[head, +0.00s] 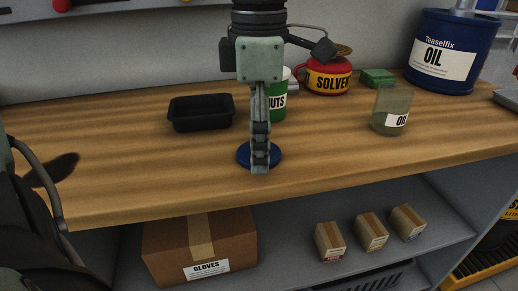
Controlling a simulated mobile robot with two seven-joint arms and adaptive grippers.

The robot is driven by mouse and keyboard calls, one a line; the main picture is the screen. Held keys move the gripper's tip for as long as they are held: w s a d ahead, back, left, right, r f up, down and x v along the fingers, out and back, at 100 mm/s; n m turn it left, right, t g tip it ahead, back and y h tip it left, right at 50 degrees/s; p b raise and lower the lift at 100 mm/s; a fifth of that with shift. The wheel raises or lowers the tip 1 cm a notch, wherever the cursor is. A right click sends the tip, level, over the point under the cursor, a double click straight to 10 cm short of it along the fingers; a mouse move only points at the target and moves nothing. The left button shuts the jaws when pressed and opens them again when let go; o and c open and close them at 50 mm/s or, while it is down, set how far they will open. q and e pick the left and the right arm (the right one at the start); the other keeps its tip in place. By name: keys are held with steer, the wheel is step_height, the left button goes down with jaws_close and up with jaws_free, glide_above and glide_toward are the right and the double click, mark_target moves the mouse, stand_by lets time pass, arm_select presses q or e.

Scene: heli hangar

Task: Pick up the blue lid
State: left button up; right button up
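The blue lid (243,155) is a round dark-blue disc on the wooden workbench, near the middle of its front part. My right gripper (260,160) points straight down over it from above. Its fingers are seen edge-on, one behind the other, and cover the middle of the lid. Whether they touch the lid or have closed on it cannot be seen. My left arm (22,215) shows only in part at the left edge, and its gripper fingers cannot be made out.
A black tray (201,113) stands left of the gripper. A red SOLVENT can (327,78), green block (378,77), olive OIL container (391,112) and blue OIL drum (440,52) stand right. Boxes (200,250) sit on the shelf below.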

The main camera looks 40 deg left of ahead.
arm_select(q)
steer(key=shift+f, duration=0.1)
steer(key=shift+c, duration=0.3)
steer(key=c, duration=0.9)
